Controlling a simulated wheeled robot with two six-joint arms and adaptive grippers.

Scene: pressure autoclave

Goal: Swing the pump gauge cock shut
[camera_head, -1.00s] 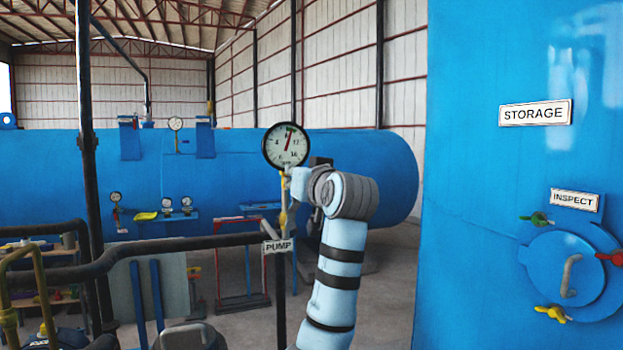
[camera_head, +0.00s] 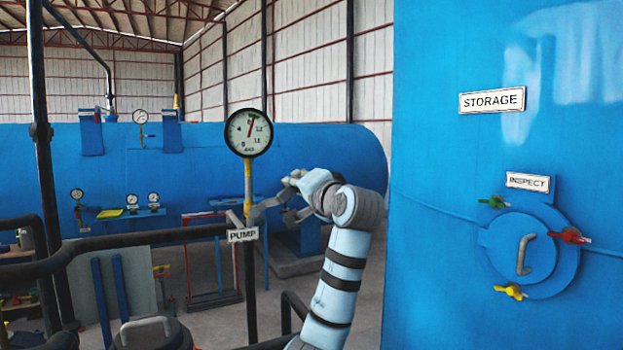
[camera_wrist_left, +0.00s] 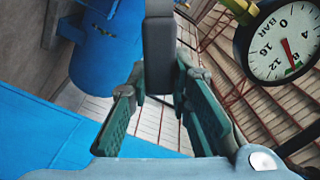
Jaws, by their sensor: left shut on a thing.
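The pump gauge (camera_head: 249,132) is a round white dial with a black rim on a yellow stem (camera_head: 248,180), above the PUMP label (camera_head: 242,235). The cock's grey lever (camera_head: 268,203) sticks out to the right from the stem, tilted slightly upward. My left gripper (camera_head: 288,200) is at the lever's outer end, right of the stem and below the dial. In the left wrist view the dark grey lever (camera_wrist_left: 160,45) stands between the fingers of my left gripper (camera_wrist_left: 162,90), shut on it. The gauge (camera_wrist_left: 283,42) shows at upper right there. My right gripper is not in view.
A blue STORAGE tank (camera_head: 440,180) with an INSPECT hatch (camera_head: 523,256) stands close on the right. A dark horizontal pipe (camera_head: 130,238) runs left of the stem. A large blue vessel (camera_head: 320,150) lies behind. Open space shows between the stem and the storage tank.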

